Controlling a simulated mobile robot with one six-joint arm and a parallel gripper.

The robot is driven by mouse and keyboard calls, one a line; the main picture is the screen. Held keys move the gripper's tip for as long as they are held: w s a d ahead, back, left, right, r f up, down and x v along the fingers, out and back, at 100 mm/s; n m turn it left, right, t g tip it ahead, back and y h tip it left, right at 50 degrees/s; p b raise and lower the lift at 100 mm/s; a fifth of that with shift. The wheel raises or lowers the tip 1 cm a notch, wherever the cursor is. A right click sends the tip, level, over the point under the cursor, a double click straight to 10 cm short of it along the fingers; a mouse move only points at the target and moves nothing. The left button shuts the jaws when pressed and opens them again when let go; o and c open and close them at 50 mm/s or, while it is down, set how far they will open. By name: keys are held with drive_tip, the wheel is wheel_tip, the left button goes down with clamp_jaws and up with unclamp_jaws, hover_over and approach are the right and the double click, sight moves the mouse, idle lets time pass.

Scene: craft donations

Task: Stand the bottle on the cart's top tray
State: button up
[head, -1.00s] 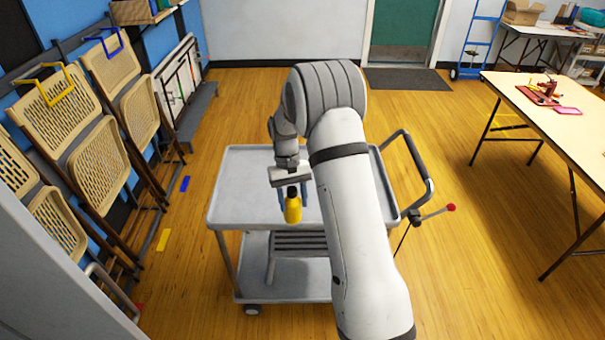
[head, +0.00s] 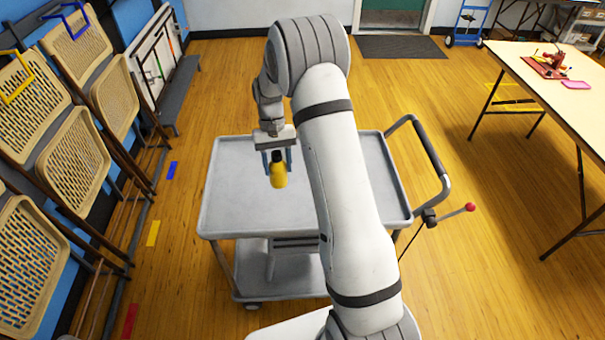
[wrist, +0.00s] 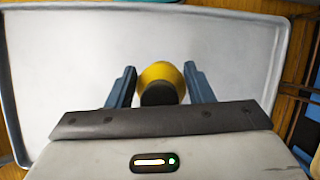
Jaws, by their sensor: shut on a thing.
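A yellow bottle with a black cap (head: 279,175) is held cap up between the two blue fingers of my gripper (head: 277,160). In the head view it looks close to upright and is over the cart's grey top tray (head: 235,205). In the wrist view the bottle (wrist: 160,76) shows between the fingers of my gripper (wrist: 160,84), with the pale tray (wrist: 60,60) behind it. I cannot tell whether the bottle's base touches the tray. My arm hides the right part of the tray.
The cart has a dark push handle (head: 428,155) on its right and a red-knobbed lever (head: 470,207). Folding chairs (head: 70,150) lean at the left wall. A table (head: 555,85) with craft items stands at the right. The visible tray surface is bare.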

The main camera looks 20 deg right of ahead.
drive_tip(key=d+r+m+t+b, duration=0.1)
drive_tip(key=d+m+t+b, duration=0.55)
drive_tip(key=m, duration=1.15)
drive_tip(key=d+r+m+t+b, duration=0.1)
drive_tip(key=d+m+t+b, duration=0.15)
drive_tip(key=d+m, duration=1.15)
drive_tip(key=a+f+m, duration=0.1)
drive_tip(key=f, duration=0.2)
drive_tip(key=a+f+m, duration=0.1)
drive_tip(key=a+f, duration=0.1)
drive_tip(key=f, duration=0.2)
drive_tip(key=a+f+m, duration=0.1)
drive_tip(key=f+m, duration=0.1)
drive_tip(key=f, duration=0.1)
drive_tip(key=shift+w+a+f+h+b, duration=0.2)
drive_tip(key=shift+f+h+b, duration=0.1)
drive_tip(key=shift+h, duration=0.1)
drive_tip(key=shift+r, duration=0.15)
drive_tip(key=o, duration=1.1)
